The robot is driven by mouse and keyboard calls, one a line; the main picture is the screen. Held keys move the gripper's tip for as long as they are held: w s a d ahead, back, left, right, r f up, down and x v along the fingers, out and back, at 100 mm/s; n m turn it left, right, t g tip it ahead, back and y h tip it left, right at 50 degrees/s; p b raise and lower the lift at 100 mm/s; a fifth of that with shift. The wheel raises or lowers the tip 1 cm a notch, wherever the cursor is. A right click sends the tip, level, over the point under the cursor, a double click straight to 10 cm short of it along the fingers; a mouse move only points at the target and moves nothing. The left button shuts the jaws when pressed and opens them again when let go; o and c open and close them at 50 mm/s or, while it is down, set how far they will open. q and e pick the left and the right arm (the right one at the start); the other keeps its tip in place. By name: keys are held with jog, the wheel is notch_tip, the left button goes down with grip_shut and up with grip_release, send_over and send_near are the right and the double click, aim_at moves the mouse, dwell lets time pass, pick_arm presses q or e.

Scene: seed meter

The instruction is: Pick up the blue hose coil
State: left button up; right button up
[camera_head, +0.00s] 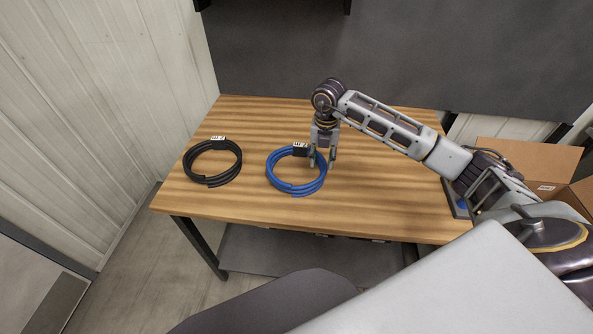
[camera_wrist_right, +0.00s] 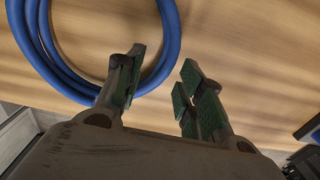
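The blue hose coil (camera_head: 296,187) lies flat on the wooden table, with a dark clip and white label at its far side. My right gripper (camera_head: 322,163) points down at the coil's right side, its fingers spread. My left gripper is not in view.
A black hose coil (camera_head: 213,180) lies on the wooden table (camera_head: 250,213), left of the blue one. An open cardboard box (camera_head: 530,158) stands beyond the table's right end. A dark panel (camera_head: 420,50) rises behind. The table between the coils is clear.

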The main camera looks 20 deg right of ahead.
pick_arm(q)
jog(key=shift+w+a, duration=0.15)
jog(key=shift+a, duration=0.3)
jog(key=shift+d, duration=0.1)
